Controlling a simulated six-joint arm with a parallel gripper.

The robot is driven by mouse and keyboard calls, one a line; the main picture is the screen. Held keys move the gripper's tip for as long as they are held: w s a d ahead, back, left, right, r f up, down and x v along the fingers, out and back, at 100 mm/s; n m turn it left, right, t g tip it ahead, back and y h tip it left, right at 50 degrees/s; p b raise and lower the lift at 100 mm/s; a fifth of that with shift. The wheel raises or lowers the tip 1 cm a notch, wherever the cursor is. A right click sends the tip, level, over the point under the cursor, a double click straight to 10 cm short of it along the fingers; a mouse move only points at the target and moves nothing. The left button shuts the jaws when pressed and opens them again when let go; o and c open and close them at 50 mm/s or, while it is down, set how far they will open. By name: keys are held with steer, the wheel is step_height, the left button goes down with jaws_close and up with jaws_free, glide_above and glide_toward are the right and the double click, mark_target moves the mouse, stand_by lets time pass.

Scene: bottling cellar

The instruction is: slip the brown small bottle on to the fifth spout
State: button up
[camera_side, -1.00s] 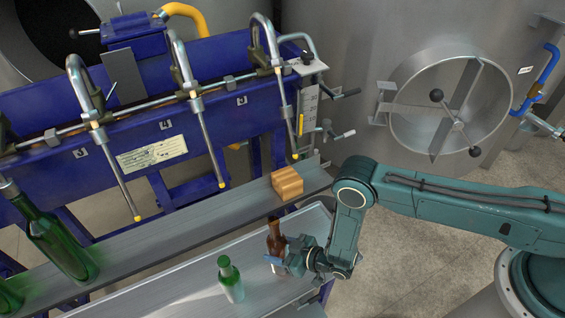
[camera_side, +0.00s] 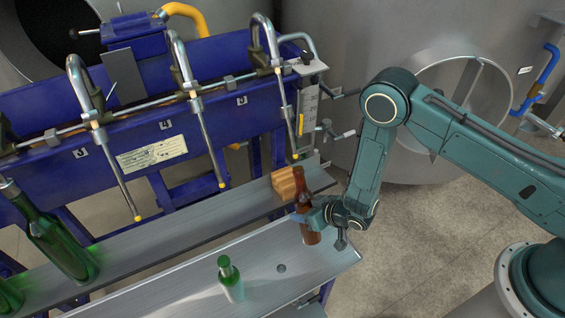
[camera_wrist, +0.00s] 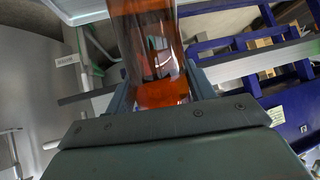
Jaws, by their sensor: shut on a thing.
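The brown small bottle (camera_side: 306,234) is upright or nearly so in the side view, its neck in front of the wooden block. My gripper (camera_side: 312,214) is shut on it and holds it above the lower grey tray (camera_side: 325,257). In the wrist view the bottle (camera_wrist: 150,45) shows as clear amber glass between the jaws (camera_wrist: 160,95); its mouth is not clear there. The fifth spout (camera_side: 286,112) is the rightmost bent tube, past the plate marked 5. Its yellow tip hangs above and left of the bottle's mouth, apart from it.
A wooden block (camera_side: 283,182) sits on the upper grey shelf (camera_side: 200,226), close behind the bottle. A small green bottle (camera_side: 231,282) stands on the lower tray, near a dark round mark (camera_side: 281,267). A tall green bottle (camera_side: 55,238) stands at left under other spouts.

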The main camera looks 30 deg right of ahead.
steer(key=shift+w+r, duration=0.15)
steer(key=shift+r, duration=0.2)
steer(key=shift+w+r, duration=0.15)
steer(key=shift+r, duration=0.2)
stand_by(1.2)
steer(key=shift+w+r, duration=0.1)
steer(key=shift+r, duration=0.15)
steer(key=shift+w+r, duration=0.1)
steer(key=shift+r, duration=0.05)
